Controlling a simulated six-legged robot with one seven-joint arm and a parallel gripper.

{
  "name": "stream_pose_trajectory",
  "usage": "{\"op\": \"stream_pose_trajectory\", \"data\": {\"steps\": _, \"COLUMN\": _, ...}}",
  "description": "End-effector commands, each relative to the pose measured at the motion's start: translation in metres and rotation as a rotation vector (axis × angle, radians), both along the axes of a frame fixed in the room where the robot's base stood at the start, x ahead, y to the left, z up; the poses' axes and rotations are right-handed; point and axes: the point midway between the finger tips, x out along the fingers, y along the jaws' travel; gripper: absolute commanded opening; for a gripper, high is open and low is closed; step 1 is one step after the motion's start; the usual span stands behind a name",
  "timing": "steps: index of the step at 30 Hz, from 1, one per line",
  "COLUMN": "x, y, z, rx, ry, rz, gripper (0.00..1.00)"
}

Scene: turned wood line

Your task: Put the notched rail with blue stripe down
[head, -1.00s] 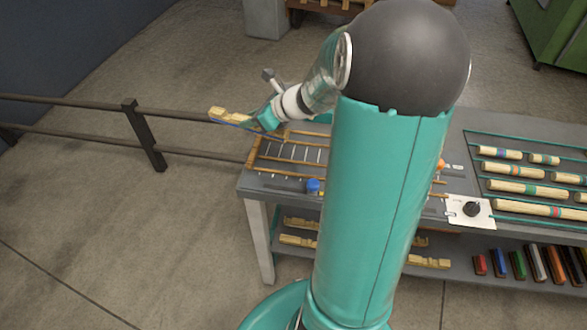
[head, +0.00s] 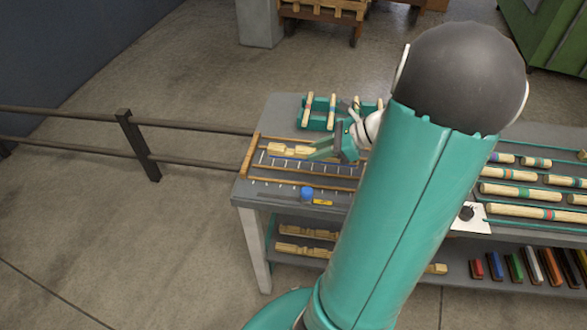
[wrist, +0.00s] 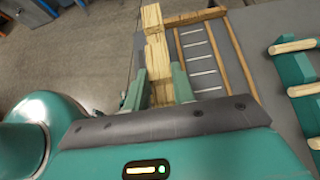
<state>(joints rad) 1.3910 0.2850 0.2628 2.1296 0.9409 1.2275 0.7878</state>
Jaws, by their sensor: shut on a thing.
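The notched rail (head: 290,149) is pale wood with stepped notches; a blue line shows along its lower edge in the head view. My gripper (head: 326,149) is shut on its right part, and the left part sticks out past the fingers. The wrist view shows the rail (wrist: 157,50) between my two teal fingers (wrist: 157,88), pointing away from me. In the head view it appears over the wood-edged frame with white tick lines (head: 256,152) on the grey bench (head: 262,190). I cannot tell whether it touches the frame.
A teal rack (head: 318,127) with wooden bars stands behind the frame. A blue knob (head: 306,194) is at the bench's front. Striped dowels (head: 510,174) lie to the right. Other notched rails (head: 302,250) lie on the lower shelf. A dark railing (head: 136,145) runs to the bench's left.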

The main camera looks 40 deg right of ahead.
Motion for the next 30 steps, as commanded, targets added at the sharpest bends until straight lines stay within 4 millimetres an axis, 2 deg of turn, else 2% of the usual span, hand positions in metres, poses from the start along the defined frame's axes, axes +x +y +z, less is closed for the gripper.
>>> {"op": "stream_pose_trajectory", "data": {"steps": 3, "x": 0.023, "y": 0.011, "z": -0.016, "rx": 0.006, "ry": 0.001, "rz": 0.002, "gripper": 0.00}}
{"op": "stream_pose_trajectory", "data": {"steps": 10, "x": 0.050, "y": 0.023, "z": -0.052, "rx": 0.003, "ry": 0.000, "rz": 0.001, "gripper": 0.00}}
{"op": "stream_pose_trajectory", "data": {"steps": 17, "x": 0.064, "y": 0.030, "z": -0.070, "rx": 0.002, "ry": -0.001, "rz": 0.000, "gripper": 0.00}}
{"op": "stream_pose_trajectory", "data": {"steps": 22, "x": 0.063, "y": 0.028, "z": -0.094, "rx": 0.002, "ry": 0.000, "rz": -0.003, "gripper": 0.00}}
{"op": "stream_pose_trajectory", "data": {"steps": 30, "x": 0.062, "y": 0.028, "z": -0.098, "rx": -0.002, "ry": -0.001, "rz": -0.001, "gripper": 0.00}}
